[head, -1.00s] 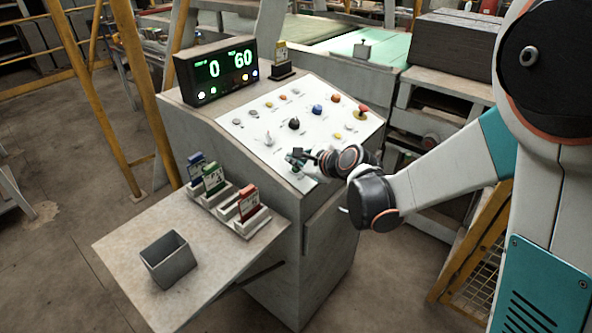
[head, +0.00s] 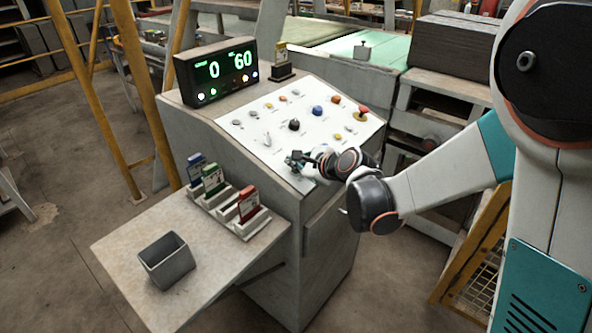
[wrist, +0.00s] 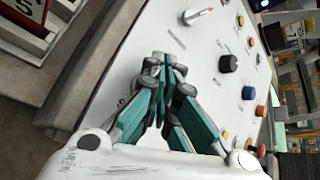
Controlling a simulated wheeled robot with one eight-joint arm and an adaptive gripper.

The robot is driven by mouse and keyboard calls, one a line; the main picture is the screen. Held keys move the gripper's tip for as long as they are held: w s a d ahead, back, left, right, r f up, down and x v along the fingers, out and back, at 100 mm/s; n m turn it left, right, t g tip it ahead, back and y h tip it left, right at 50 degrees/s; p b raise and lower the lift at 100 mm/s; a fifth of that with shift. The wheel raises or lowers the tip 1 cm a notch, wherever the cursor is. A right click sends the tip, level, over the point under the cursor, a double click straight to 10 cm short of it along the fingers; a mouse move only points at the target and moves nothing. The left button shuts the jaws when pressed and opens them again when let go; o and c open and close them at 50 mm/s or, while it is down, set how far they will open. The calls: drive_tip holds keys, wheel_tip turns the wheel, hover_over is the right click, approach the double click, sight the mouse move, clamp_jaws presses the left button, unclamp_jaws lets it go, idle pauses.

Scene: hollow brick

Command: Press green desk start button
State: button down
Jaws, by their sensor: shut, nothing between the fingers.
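The sloped white control desk panel (head: 266,125) carries several coloured buttons and knobs. My gripper (head: 296,159) is at the panel's lower front part, near its lower edge. In the wrist view, my gripper (wrist: 164,62) has its teal fingers shut and empty, with the tips close over the white panel (wrist: 190,55). I cannot tell if they touch it. I see no green button on the panel in either view; the spot under my fingertips is hidden by the gripper.
A black knob (head: 294,125), a blue button (head: 318,111), a red mushroom button (head: 361,112) and a metal lever (head: 267,140) stand on the panel. A display (head: 217,72) reads 0 and 60. A side shelf holds card holders (head: 228,209) and a grey bin (head: 167,260).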

idle(0.5)
drive_tip(key=shift+s+d+r+p, duration=0.15)
drive_tip(key=shift+r+p, duration=0.3)
drive_tip(key=shift+r, duration=0.3)
drive_tip(key=r+p, duration=0.2)
drive_tip(key=r, duration=0.1)
drive_tip(key=d+r+p, duration=0.1)
drive_tip(key=shift+s+r, duration=0.35)
idle(0.6)
drive_tip(key=s+d+f+n+g+h+b, duration=0.1)
drive_tip(key=s+d+n+h+b, duration=0.1)
drive_tip(key=s+d+n, duration=0.4)
drive_tip(key=s+d+f+n+h+b, duration=0.1)
drive_tip(key=s+d+n+h+b, duration=0.2)
drive_tip(key=s+d+n, duration=0.4)
drive_tip(key=s+d+f+n+g+h+b, duration=0.1)
drive_tip(key=s+d+n, duration=0.5)
drive_tip(key=s, duration=1.1)
drive_tip(key=shift+d+n+g+h+b, duration=0.35)
drive_tip(key=shift+n+h+b, duration=0.4)
drive_tip(key=shift+n, duration=0.15)
